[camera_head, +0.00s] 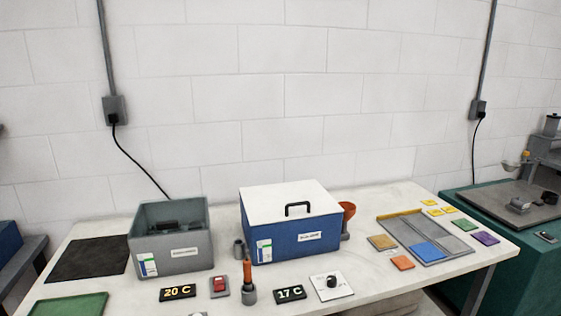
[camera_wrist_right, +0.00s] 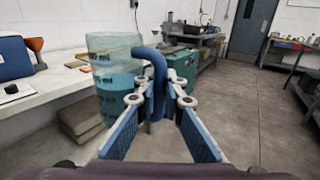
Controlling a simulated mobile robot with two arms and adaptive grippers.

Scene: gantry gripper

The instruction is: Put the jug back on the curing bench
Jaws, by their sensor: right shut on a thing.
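The jug (camera_wrist_right: 112,85) is clear, holds teal liquid and has a blue handle (camera_wrist_right: 157,85). It shows only in the right wrist view, roughly upright, with its lower part partly hidden by a finger. My right gripper (camera_wrist_right: 160,103) is shut on the jug's handle, which stands between its blue-sided fingers. The jug appears in front of a pale bench edge (camera_wrist_right: 50,97); I cannot tell whether they touch. In the head view a white-topped bench (camera_head: 385,283), probably the curing bench, carries boxes and small items. My left gripper is not in view.
The bench holds an open grey box (camera_head: 175,262), a blue box with a white lid (camera_head: 290,243), temperature displays (camera_head: 178,293) and a sectioned tray (camera_head: 443,257). A dark mat (camera_head: 88,260) lies at the left. A green table (camera_head: 535,280) stands at the right.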

